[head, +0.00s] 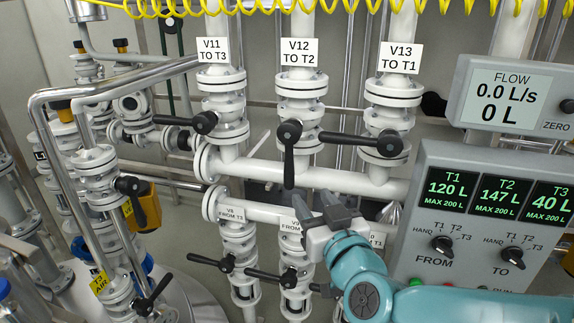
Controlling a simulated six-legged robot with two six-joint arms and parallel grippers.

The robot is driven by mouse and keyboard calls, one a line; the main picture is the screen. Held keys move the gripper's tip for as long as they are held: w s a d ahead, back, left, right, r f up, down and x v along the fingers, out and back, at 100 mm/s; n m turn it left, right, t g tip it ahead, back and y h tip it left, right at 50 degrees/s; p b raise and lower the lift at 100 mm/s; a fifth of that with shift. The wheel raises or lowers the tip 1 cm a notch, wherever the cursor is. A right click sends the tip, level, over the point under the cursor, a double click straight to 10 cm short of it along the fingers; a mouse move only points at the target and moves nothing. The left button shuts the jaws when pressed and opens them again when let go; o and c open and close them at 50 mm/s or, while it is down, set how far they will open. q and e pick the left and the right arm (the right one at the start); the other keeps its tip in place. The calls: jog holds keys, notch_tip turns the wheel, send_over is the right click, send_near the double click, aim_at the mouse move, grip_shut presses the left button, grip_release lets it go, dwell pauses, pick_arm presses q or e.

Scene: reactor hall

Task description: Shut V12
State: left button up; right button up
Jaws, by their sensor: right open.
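The V12 valve (300,105) is on a white vertical pipe under the label "V12 TO T2" (299,52). Its black lever (289,160) hangs straight down, in line with the pipe. My right gripper (313,203) is open and empty, with dark fingers pointing up and left. In the picture it is just below and right of the lever's lower end, apart from it. The gripper covers part of the lower pipe and valve labels. My left gripper is not in view.
The levers of V11 (180,120) and V13 (352,138) lie crosswise, pointing left. Lower valves have black levers too. A control panel (415,185) reads T1 120, T2 147, T3 40 L. The flow display (502,98) reads 0.0 L/s. A yellow coiled hose (300,6) hangs above.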

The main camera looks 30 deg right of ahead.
aim_at(290, 169)
jog(key=p+x, duration=0.1)
jog(key=x, duration=0.9)
jog(key=p+x, duration=0.1)
jog(key=x, duration=0.4)
jog(key=shift+s+d+f+p, duration=0.1)
jog(key=shift+d+f+p, duration=0.05)
jog(key=shift+f+p, duration=0.2)
jog(key=shift+r, duration=0.15)
jog(key=c, duration=0.6)
grip_shut()
